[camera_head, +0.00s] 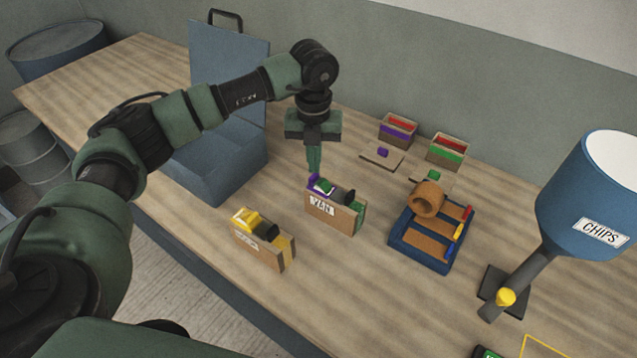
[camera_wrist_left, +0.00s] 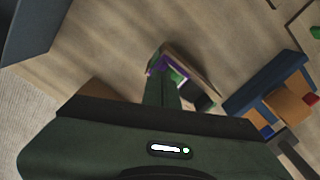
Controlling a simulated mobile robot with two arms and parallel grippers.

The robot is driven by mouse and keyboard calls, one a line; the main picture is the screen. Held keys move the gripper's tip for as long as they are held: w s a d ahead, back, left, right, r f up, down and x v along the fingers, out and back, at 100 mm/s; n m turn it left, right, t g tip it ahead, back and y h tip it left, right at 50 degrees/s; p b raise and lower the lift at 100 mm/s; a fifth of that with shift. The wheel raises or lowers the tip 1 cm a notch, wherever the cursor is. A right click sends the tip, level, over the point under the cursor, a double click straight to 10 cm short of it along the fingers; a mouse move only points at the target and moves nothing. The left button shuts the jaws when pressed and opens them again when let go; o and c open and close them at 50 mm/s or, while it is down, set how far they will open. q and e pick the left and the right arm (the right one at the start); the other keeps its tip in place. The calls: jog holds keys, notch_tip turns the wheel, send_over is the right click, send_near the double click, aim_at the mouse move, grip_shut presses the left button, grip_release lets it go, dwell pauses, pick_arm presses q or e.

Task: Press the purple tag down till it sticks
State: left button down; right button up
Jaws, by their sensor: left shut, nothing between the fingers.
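The purple tag (camera_head: 312,181) is at the upper left end of an open cardboard box (camera_head: 335,214) with a white label, in the middle of the table. I cannot tell whether it lies flat against the box. Purple (camera_wrist_left: 155,65) also shows beside my finger in the left wrist view. My left gripper (camera_head: 314,168) points down with its fingers shut and empty. Its tips are right at the tag end of the box; I cannot tell whether they touch it. In the left wrist view the fingers (camera_wrist_left: 163,70) hide part of the box. My right gripper is not in view.
A box with yellow contents (camera_head: 247,221) stands nearer. A blue case (camera_head: 215,175) with raised lid is left. A blue rack (camera_head: 420,252) with a brown roll (camera_head: 427,198) is right, beside a blue chips hopper (camera_head: 590,200). Two small bins (camera_head: 398,128) (camera_head: 446,152) stand behind.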

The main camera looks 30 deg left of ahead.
aim_at(314, 176)
pick_arm(q)
jog(key=shift+f+b, duration=0.6)
jog(key=shift+f, duration=0.3)
dwell(0.9)
dwell(0.5)
jog(key=shift+r+p, duration=2.2)
jog(key=shift+r, duration=1.4)
jog(key=shift+s+f, duration=0.1)
